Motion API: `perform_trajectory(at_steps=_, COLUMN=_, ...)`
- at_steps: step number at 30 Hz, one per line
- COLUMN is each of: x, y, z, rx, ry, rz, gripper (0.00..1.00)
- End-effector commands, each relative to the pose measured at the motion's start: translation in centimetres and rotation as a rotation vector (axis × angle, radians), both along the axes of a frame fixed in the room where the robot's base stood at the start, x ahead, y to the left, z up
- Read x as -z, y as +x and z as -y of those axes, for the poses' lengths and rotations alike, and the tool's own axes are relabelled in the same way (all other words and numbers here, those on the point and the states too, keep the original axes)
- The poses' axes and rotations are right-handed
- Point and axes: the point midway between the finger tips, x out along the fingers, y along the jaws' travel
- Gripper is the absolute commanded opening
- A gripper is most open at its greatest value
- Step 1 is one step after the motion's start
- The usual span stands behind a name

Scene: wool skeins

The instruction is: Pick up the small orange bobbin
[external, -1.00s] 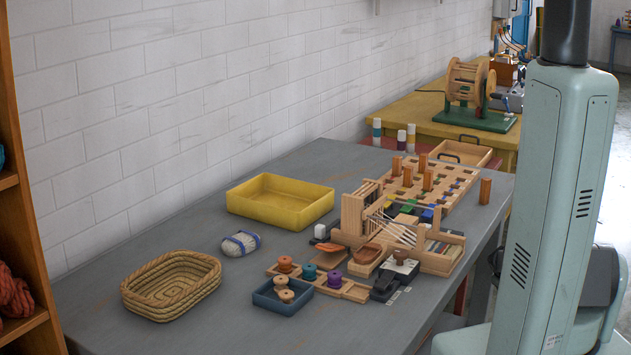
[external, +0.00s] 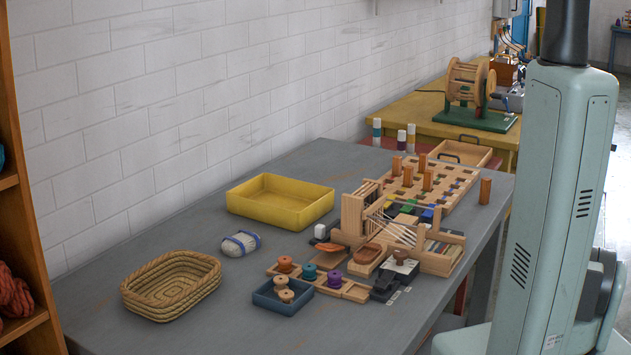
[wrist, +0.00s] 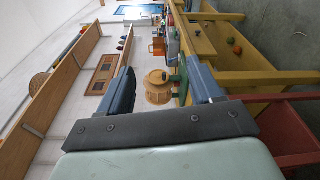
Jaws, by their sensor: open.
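The small orange bobbin (external: 285,264) stands upright at the left end of a row of small wooden trays (external: 356,292) on the grey table. A teal bobbin (external: 309,272) and a purple bobbin (external: 334,278) stand to its right. My gripper (wrist: 162,82) is open and empty in the wrist view, with its fingers wide apart. It faces the room's far side, not the grey table's top. The orange bobbin cannot be made out in the wrist view. My gripper does not show in the external view, so its distance from the bobbin is unclear.
A blue tray (external: 264,299) with two plain wooden bobbins sits just in front of the orange one. A wool skein (external: 240,244), a woven basket (external: 172,287) and a yellow tray (external: 270,218) lie left and behind. A small loom (external: 400,225) stands at right.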

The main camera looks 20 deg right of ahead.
Motion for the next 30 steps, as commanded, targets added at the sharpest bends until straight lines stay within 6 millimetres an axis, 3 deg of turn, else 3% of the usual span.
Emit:
perform_trajectory(at_steps=3, x=-3.2, y=1.0, z=-0.5, rx=-0.009, ry=-0.033, rz=0.011, gripper=0.65)
perform_trajectory(at_steps=6, x=-5.5, y=2.2, z=-2.7, rx=-0.007, ry=-0.038, rz=0.028, gripper=0.65)
perform_trajectory(at_steps=14, x=-7.7, y=4.9, z=-10.5, rx=0.014, ry=0.038, rz=0.065, gripper=0.65)
perform_trajectory(at_steps=20, x=-8.0, y=6.9, z=-20.4, rx=0.027, ry=0.171, rz=0.072, gripper=0.65)
perform_trajectory(at_steps=30, x=-6.2, y=7.8, z=-40.2, rx=0.000, ry=0.458, rz=-0.027, gripper=0.65)
